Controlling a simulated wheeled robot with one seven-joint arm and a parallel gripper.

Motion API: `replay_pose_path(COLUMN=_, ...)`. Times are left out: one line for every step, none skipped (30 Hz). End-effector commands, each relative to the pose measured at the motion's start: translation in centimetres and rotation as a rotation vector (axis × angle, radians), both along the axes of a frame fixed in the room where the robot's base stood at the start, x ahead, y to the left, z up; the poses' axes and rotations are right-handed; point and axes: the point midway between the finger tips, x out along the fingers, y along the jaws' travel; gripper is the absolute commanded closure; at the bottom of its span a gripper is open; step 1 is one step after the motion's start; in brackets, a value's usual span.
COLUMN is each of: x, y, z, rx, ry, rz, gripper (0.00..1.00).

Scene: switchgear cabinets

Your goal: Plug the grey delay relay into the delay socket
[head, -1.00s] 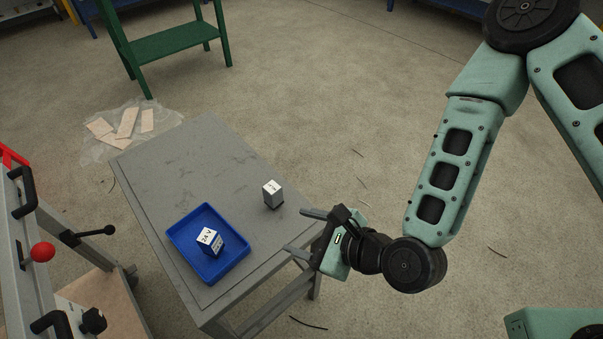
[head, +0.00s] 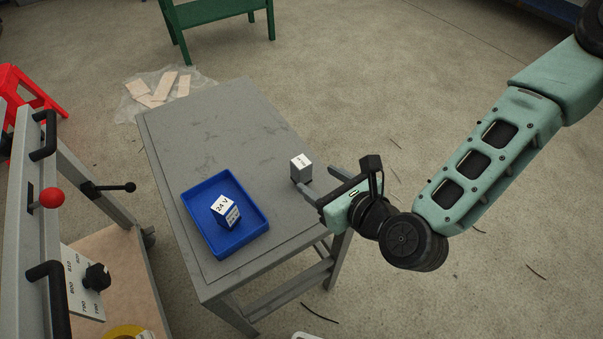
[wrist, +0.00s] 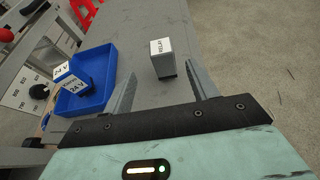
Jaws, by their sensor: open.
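The grey relay (head: 301,168) stands upright on the grey table near its right edge, with a white labelled top. In the wrist view the relay (wrist: 163,60) reads "RELAY" and stands just beyond and between the finger lines, nearer the right finger. My gripper (head: 317,178) is open and empty, low over the table's right edge, its fingers pointing towards the relay. The two fingers (wrist: 160,78) also show apart in the wrist view. I cannot make out the delay socket in either view.
A blue tray (head: 193,212) on the table holds a blue and white block (head: 226,211) marked "24 V". At left stands a cabinet with black handles, a red knob (head: 51,198) and a dial panel (head: 86,283). The table's far half is clear.

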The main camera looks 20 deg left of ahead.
Motion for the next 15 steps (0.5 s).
replay_pose_path(x=0.6, y=0.8, z=-0.3, rx=0.0, ry=-0.003, rz=0.0, gripper=0.42)
replay_pose_path(x=0.9, y=1.3, z=-0.6, rx=0.0, ry=-0.004, rz=0.0, gripper=0.42)
replay_pose_path(x=1.3, y=1.8, z=-0.8, rx=0.0, ry=-0.004, rz=0.0, gripper=0.42)
replay_pose_path(x=1.6, y=2.1, z=-1.0, rx=0.0, ry=-0.003, rz=0.0, gripper=0.42)
replay_pose_path(x=1.8, y=2.4, z=-1.2, rx=0.0, ry=-0.003, rz=0.0, gripper=0.42)
replay_pose_path(x=2.0, y=2.8, z=-1.3, rx=0.0, ry=-0.001, rz=0.0, gripper=0.42)
replay_pose_path(x=2.2, y=3.0, z=-1.5, rx=0.0, ry=-0.001, rz=0.001, gripper=0.42)
replay_pose_path(x=2.3, y=3.1, z=-1.5, rx=0.0, ry=-0.001, rz=0.0, gripper=0.42)
replay_pose_path(x=2.5, y=3.3, z=-1.6, rx=0.0, ry=-0.001, rz=0.0, gripper=0.42)
replay_pose_path(x=2.5, y=3.4, z=-1.7, rx=0.0, ry=-0.002, rz=-0.001, gripper=0.42)
replay_pose_path(x=2.6, y=3.5, z=-1.7, rx=0.0, ry=-0.002, rz=-0.001, gripper=0.42)
replay_pose_path(x=2.8, y=3.6, z=-1.8, rx=-0.001, ry=-0.001, rz=0.001, gripper=0.42)
replay_pose_path(x=2.9, y=3.8, z=-1.8, rx=-0.001, ry=-0.001, rz=0.001, gripper=0.42)
replay_pose_path(x=3.1, y=4.1, z=-1.9, rx=0.0, ry=-0.002, rz=0.001, gripper=0.42)
replay_pose_path(x=3.5, y=4.5, z=-1.9, rx=0.001, ry=-0.004, rz=0.001, gripper=0.42)
